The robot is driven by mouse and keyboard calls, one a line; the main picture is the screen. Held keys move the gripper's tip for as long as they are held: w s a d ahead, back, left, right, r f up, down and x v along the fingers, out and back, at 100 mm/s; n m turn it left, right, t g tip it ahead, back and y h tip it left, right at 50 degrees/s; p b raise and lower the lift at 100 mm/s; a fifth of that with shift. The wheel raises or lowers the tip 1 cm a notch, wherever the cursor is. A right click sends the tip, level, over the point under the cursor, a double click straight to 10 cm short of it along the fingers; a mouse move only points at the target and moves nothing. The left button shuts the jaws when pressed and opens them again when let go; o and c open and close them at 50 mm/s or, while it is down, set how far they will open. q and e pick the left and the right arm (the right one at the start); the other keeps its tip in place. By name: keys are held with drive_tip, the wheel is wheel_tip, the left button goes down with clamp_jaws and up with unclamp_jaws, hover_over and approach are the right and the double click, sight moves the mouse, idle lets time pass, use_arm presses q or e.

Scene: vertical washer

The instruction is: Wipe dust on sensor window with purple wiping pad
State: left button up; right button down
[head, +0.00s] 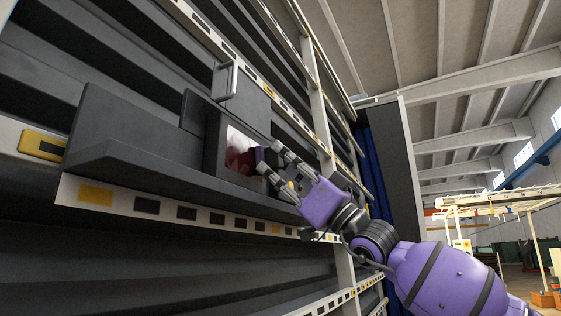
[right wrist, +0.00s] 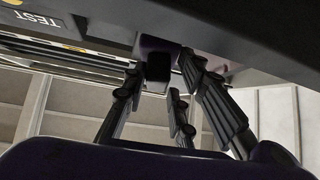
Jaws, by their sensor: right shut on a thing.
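My right gripper (head: 280,168) reaches in from the lower right to the dark housing on the washer's side. It is shut on the purple wiping pad (head: 262,160), of which only a small dark part shows between the fingers. In the right wrist view the pad (right wrist: 158,62) is a dark block at the fingertips (right wrist: 163,80), close under a dark surface. The sensor window (head: 236,136) is a pale pane in the housing's recess, with a dark red patch low on it. The pad is right beside this patch; I cannot tell whether it touches the pane. My left gripper is out of view.
A dark ledge (head: 150,165) juts out left of the window, and a metal handle (head: 226,80) stands above it. Slatted dark panels with light rails surround the housing. A label reading TEST (right wrist: 35,18) shows in the right wrist view. Open hall lies to the right.

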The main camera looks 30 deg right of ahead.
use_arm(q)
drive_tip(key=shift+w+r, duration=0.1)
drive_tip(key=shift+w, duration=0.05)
use_arm(e)
drive_tip(key=shift+f, duration=0.15)
